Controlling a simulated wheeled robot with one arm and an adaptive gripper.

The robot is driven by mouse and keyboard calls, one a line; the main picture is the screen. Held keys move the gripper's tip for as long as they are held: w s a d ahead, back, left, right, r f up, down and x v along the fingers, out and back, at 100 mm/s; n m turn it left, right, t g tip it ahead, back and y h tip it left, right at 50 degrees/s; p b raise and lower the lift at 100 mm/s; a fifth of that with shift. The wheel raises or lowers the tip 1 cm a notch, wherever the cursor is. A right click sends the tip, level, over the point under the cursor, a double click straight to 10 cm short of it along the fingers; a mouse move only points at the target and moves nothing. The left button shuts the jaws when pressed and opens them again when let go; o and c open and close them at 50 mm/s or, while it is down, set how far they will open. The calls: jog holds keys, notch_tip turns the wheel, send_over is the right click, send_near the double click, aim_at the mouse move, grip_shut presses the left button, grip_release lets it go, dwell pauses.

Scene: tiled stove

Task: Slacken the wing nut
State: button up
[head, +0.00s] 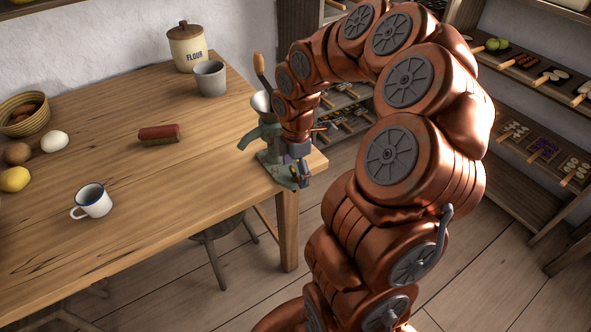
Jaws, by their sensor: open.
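Whether the fingers touch any part of the mill cannot be told.
The wooden table (190,190) holds a flour jar (187,47), a grey cup (210,78), a red-and-green block (159,134), a white mug (92,200), a basket (22,113) and a lemon (14,179). A stool (218,231) stands below. Shelves (540,150) line the right.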

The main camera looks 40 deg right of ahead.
aim_at(296, 172)
notch_tip(296, 172, up, 7)
jog(key=shift+r, duration=0.2)
dwell(0.5)
